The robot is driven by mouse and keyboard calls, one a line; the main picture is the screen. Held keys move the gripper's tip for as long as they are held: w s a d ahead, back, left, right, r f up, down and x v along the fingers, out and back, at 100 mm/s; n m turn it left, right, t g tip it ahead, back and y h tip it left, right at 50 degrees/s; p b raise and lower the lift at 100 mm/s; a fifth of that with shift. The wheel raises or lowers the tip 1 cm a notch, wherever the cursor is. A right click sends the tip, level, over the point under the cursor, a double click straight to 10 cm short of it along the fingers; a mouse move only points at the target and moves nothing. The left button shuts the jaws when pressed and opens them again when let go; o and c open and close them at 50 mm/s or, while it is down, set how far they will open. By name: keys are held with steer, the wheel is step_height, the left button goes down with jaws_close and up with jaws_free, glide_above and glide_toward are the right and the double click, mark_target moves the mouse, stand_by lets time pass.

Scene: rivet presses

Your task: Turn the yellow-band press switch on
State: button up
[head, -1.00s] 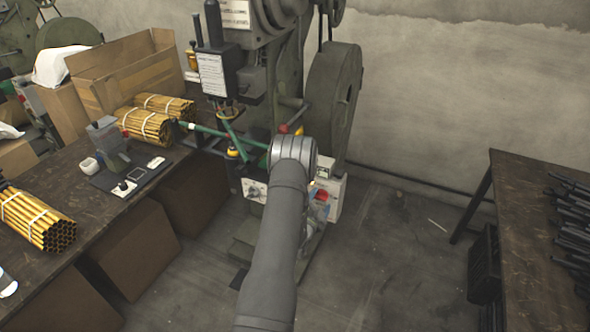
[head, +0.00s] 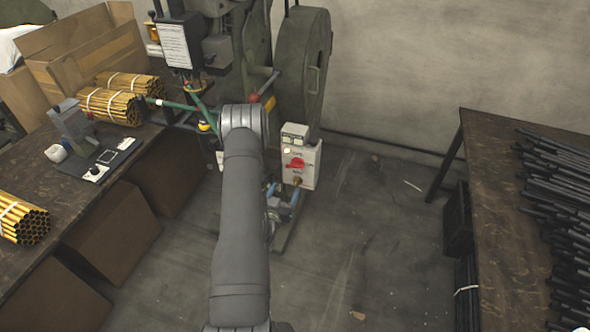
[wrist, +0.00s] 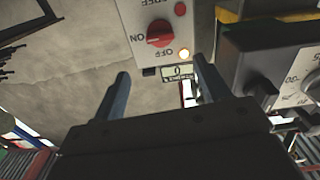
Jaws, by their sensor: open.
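The press switch is a red rotary knob (head: 296,164) on a pale box (head: 308,174) at the foot of the green-grey press (head: 303,70). In the wrist view the red knob (wrist: 159,33) shows upside down at the top, with ON beside it and OFF below it. I cannot tell which mark it points to. My gripper (wrist: 163,85) is open and empty, its two dark fingers apart from the knob and below it in the picture.
A small lit lamp (wrist: 184,54) and a counter (wrist: 177,71) sit by the knob. A darker control box (wrist: 285,75) stands close on the right. A bench with yellow tube bundles (head: 112,106) is left, a table with black rods (head: 560,210) right. The floor between is mostly clear.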

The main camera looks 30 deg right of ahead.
mark_target(296, 168)
steer(key=x, duration=1.2)
steer(key=c, duration=1)
